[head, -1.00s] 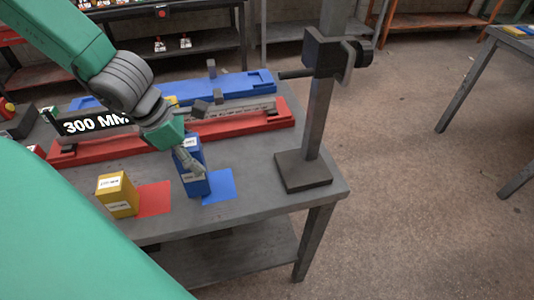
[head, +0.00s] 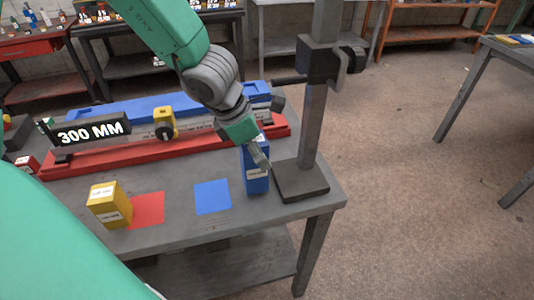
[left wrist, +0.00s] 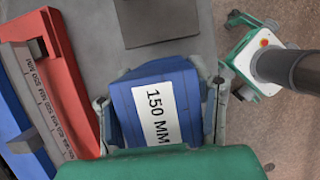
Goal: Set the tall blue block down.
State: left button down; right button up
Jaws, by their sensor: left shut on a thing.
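The tall blue block (head: 258,185) stands upright in my left gripper (head: 260,158), between the blue square (head: 212,197) and the foot of the grey post (head: 302,182). In the left wrist view, my left gripper (left wrist: 160,105) has one finger on each side of the blue block (left wrist: 122,112), whose white label reads 150 MM. The gripper is shut on it. Whether the block's bottom touches the bench top (head: 180,227) cannot be told. My right gripper is not in view.
A yellow block (head: 110,207) stands beside a red square (head: 147,208) on the left. Behind are a red rail (head: 110,155), a blue rail (head: 120,108) and a black 300 MM sign (head: 90,133). The post rises close to the right of the blue block.

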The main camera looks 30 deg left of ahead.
pick_arm(q)
jog(key=shift+w+d+f+b, duration=0.55)
jog(key=shift+w+f+b, duration=0.15)
jog(key=shift+f, duration=0.15)
jog(key=c, duration=0.7)
grip_release()
jog(key=shift+a, duration=0.1)
jog(key=shift+c, duration=0.2)
jog(key=shift+d, duration=0.2)
jog(key=shift+d, duration=0.1)
